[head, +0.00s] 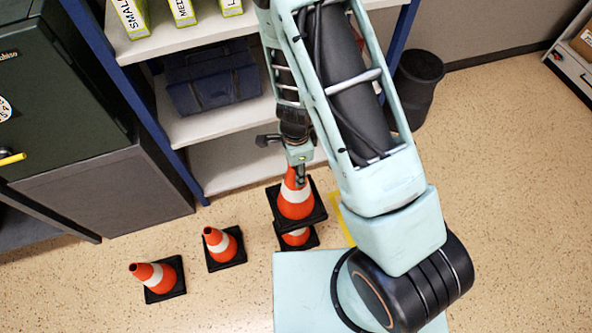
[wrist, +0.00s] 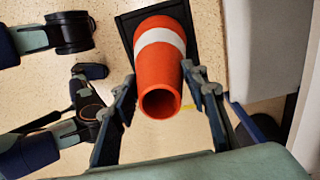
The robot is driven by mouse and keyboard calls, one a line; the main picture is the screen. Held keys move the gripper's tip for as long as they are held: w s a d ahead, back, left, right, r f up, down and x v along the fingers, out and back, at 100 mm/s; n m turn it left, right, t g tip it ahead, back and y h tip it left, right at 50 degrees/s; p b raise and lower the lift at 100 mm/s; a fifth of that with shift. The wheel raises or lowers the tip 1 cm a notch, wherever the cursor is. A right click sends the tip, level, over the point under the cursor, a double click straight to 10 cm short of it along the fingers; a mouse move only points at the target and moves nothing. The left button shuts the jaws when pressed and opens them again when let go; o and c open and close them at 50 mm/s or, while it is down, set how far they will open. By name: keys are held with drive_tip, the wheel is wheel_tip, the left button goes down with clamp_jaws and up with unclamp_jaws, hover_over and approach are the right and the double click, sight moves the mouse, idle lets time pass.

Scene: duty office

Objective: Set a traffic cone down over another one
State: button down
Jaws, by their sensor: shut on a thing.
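An orange cone with a white band and black square base (head: 296,205) is held upright in my gripper (head: 298,170). In the wrist view the same cone (wrist: 162,70) has its open top between the two fingers (wrist: 165,95). Below it in the head view is another orange and white cone (head: 295,237) on the floor. The held cone's base hides its upper part. The held cone's base is above the lower cone's base, with part of the lower cone showing between. I cannot tell whether the lower tip is inside the held cone.
Two more cones stand on the floor to the left, a nearer one (head: 154,276) and a farther one (head: 221,246). A shelf unit (head: 225,125) stands behind, with a dark bin (head: 415,85) to its right. Yellow floor marking (head: 346,226) shows beside the lower cone.

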wheel_tip(320, 180, down, 30)
drive_tip(key=b, duration=2.3)
drive_tip(key=shift+f+b, duration=0.2)
drive_tip(key=shift+b, duration=0.15)
idle(0.5)
drive_tip(key=c, duration=1.1)
unclamp_jaws()
wheel_tip(320, 180, up, 12)
